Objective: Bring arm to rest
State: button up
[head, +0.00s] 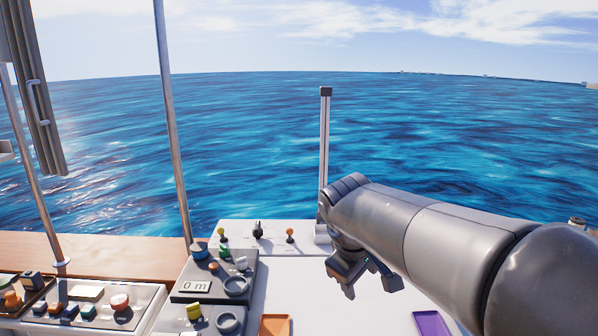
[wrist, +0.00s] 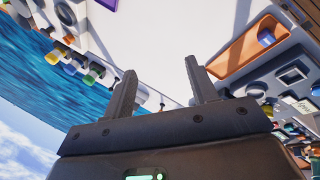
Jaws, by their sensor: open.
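My arm reaches in from the right in the head view, and my gripper (head: 364,274) hangs at its end over the white console top. In the wrist view my gripper (wrist: 160,92) shows two dark fingers standing well apart, with nothing between them. The gripper is open and empty, and it appears raised above the white surface (wrist: 170,40). No object is in its grasp.
Grey control boxes with knobs (head: 214,275) and a panel of buttons (head: 90,305) stand at the left. An orange tray (head: 274,325) and a purple tray (head: 431,323) lie near the front. A post (head: 325,145) and a rail pole (head: 172,120) rise behind; open water lies beyond.

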jog(key=s+d+f+m+y, duration=0.1)
jog(key=s+m, duration=0.1)
jog(key=s, duration=0.3)
jog(key=s+d+f+m+t, duration=0.1)
jog(key=s+f+m, duration=0.1)
jog(key=s, duration=0.4)
jog(key=s+d+f+m+y, duration=0.1)
jog(key=s+m, duration=0.3)
jog(key=s, duration=0.1)
jog(key=shift+s+d+f+t+y, duration=0.25)
jog(key=shift+s+t+y, duration=0.05)
jog(key=shift+t, duration=0.1)
